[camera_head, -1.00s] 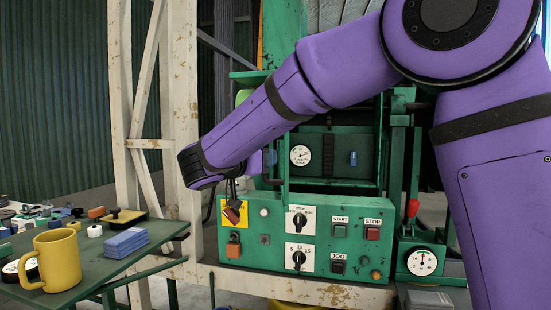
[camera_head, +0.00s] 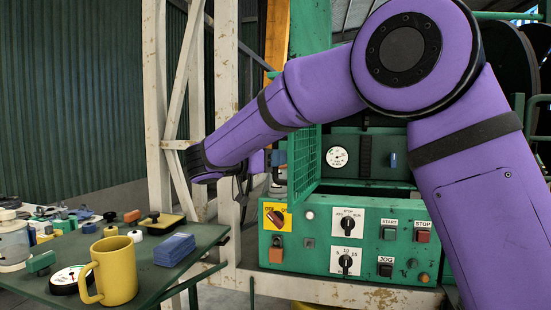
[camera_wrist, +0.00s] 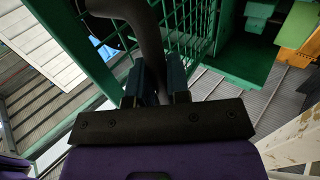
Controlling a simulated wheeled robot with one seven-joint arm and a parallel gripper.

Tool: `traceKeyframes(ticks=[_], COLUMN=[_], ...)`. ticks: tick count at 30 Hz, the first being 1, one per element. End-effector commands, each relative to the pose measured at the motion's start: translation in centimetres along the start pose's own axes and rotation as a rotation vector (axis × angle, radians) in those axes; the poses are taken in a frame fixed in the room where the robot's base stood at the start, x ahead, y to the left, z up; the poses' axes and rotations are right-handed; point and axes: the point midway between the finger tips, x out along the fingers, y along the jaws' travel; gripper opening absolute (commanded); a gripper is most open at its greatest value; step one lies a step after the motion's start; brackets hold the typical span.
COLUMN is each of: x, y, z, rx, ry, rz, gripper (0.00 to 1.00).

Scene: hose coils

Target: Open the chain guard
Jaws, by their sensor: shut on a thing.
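The chain guard (camera_head: 304,163) is a green mesh panel at the left of the machine's recess. It stands swung out from the opening, seen nearly edge-on. In the wrist view its green frame and mesh (camera_wrist: 190,28) run close beyond the fingers. My gripper (camera_wrist: 157,82) is shut on a thick dark curved handle (camera_wrist: 147,36) beside that mesh. In the head view my wrist is left of the guard, and the fingers are mostly hidden. The recess behind shows a round gauge (camera_head: 337,157) and a blue part (camera_head: 393,160).
A green control panel (camera_head: 330,279) with switches, buttons and a padlock (camera_head: 277,249) is below the recess. A pale steel post (camera_head: 228,120) stands close behind my wrist.

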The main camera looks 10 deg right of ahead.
Motion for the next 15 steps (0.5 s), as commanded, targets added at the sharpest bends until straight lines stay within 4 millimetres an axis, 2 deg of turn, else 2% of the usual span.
traceKeyframes(ticks=[5,6,9,15], x=[0.19,0.2,0.17,0.1], y=[0.03,0.03,0.03,0.02], z=[-0.08,-0.08,-0.07,-0.04], rx=[-0.001,-0.001,-0.001,-0.001], ry=[0.002,0.002,0.002,0.001], rz=[0.003,0.003,0.002,0.001], gripper=[0.0,0.21,0.41,0.41])
